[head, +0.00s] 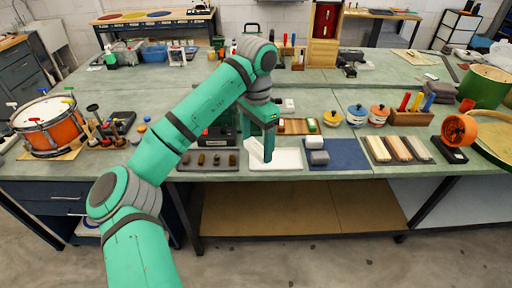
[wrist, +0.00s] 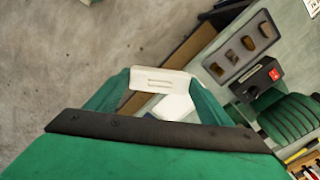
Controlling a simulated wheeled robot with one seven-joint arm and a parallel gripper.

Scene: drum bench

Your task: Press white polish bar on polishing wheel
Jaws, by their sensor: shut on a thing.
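My gripper (head: 260,156) points down over the white tray (head: 289,160) at the bench's front edge. It is shut on a white bar, the white polish bar (wrist: 160,81), which sits between the green fingers in the wrist view. In the head view, the bar is mostly hidden by the fingers. Whether it touches the tray, I cannot tell. I cannot clearly identify the polishing wheel. A black machine box with a red switch (wrist: 262,78) shows in the wrist view. An orange round wheel-like thing (head: 458,130) on a black base stands far right.
A dark tray with several brown blocks (head: 209,161) lies left of the gripper. A blue mat (head: 346,154) with grey-white blocks lies right. Beyond it are wooden strips (head: 397,149), lidded pots (head: 356,115) and a green drum (head: 486,86). An orange drum (head: 50,127) stands far left.

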